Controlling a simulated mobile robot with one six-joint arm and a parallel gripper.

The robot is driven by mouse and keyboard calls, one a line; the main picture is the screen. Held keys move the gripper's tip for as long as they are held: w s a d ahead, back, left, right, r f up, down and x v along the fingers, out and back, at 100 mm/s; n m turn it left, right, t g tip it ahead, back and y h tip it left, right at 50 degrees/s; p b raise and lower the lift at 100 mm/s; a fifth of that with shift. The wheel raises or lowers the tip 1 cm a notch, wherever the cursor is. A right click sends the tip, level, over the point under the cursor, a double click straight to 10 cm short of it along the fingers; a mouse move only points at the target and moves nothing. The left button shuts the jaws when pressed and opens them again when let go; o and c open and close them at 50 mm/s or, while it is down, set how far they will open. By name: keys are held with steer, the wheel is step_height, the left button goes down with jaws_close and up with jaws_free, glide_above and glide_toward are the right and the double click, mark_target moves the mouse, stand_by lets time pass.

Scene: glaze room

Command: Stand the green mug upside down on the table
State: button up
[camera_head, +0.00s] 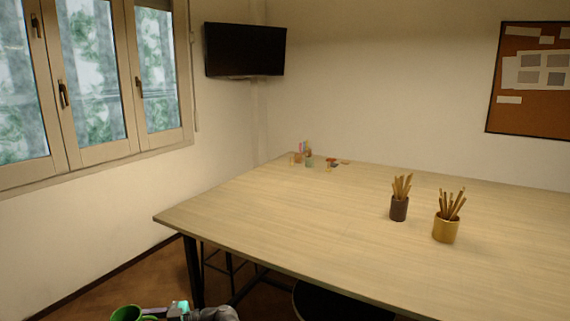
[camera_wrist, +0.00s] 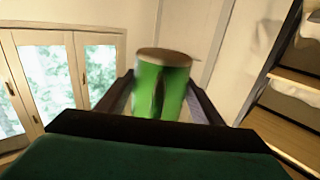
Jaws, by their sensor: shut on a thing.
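The green mug (camera_wrist: 163,85) is held between the two fingers of my gripper (camera_wrist: 160,95) in the wrist view, with a pale tan round face towards the top of that picture. In the head view, the green mug (camera_head: 127,313) shows at the bottom left, cut off by the frame edge, with its round rim visible. My gripper (camera_head: 165,312) is beside it there, partly cut off. Both are in front of the near left corner of the wooden table (camera_head: 290,225), clear of its top. Whether the mug has a handle facing me is hard to tell.
A dark cup of brushes or sticks (camera_head: 399,208) and a yellow cup of sticks (camera_head: 446,229) stand on the right half of the table. Small coloured items (camera_head: 309,162) sit at the far left corner. The middle and left of the tabletop are bare. A dark stool (camera_head: 340,302) stands under the front edge.

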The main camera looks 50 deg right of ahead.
steer(key=s+d+r+m+t+h+p, duration=0.25)
steer(key=d+r+p, duration=0.45)
steer(key=d+r, duration=0.9)
steer(key=s+d+r+m+t+h+p, duration=0.1)
steer(key=s+d+r+p, duration=0.35)
steer(key=d+r, duration=1.15)
steer(key=s+d+r+p, duration=0.3)
steer(key=d, duration=0.4)
steer(key=s+d+r+t+h+p, duration=0.1)
steer(key=s+d+r+p, duration=0.2)
steer(key=d, duration=0.4)
steer(key=shift+d+r+m, duration=0.15)
steer(key=shift+r+m, duration=0.25)
steer(key=shift+m, duration=0.05)
steer(key=shift+h, duration=0.25)
steer(key=shift+f, duration=1.05)
steer(key=shift+r+m+p, duration=0.1)
steer(key=shift+m+p, duration=0.2)
steer(key=shift+p, duration=0.05)
